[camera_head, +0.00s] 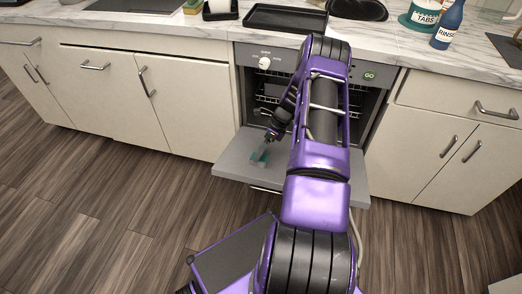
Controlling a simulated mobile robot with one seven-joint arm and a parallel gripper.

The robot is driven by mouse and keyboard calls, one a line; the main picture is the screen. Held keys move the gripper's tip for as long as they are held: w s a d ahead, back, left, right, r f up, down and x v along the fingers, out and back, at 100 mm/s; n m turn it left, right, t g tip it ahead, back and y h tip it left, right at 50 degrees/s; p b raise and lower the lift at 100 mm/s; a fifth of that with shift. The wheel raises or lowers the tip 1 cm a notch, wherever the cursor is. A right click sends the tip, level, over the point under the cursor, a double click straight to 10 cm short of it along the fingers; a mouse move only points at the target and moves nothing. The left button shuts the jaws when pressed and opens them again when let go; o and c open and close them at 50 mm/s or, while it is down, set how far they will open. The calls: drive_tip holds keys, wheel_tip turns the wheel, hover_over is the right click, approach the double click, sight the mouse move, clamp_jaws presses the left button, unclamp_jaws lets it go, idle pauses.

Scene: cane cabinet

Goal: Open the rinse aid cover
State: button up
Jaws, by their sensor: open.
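The dishwasher door (232,166) is folded down and lies about level in front of the machine. On its inner face is a small dispenser with a teal part (258,157). The rinse aid cover is too small to tell apart there. My gripper (268,143) points down just above the dispenser, very close to it. The jaws are open, with nothing seen between them. I cannot tell whether a fingertip touches the dispenser. My purple arm hides the right part of the door and much of the opening.
Above the door is the dishwasher's control panel (264,62), with racks inside. The marble counter (210,26) holds a black tray (285,18), a blue rinse bottle (447,25) and a teal tabs tub (421,14). White cabinets stand on both sides. The wooden floor is clear at left.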

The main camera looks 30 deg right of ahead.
clamp_jaws()
idle(0.3)
drive_tip(key=w+a+b, duration=0.1)
drive_tip(key=w+a, duration=0.2)
drive_tip(key=shift+w, duration=0.2)
drive_tip(key=shift+w+a, duration=0.2)
unclamp_jaws()
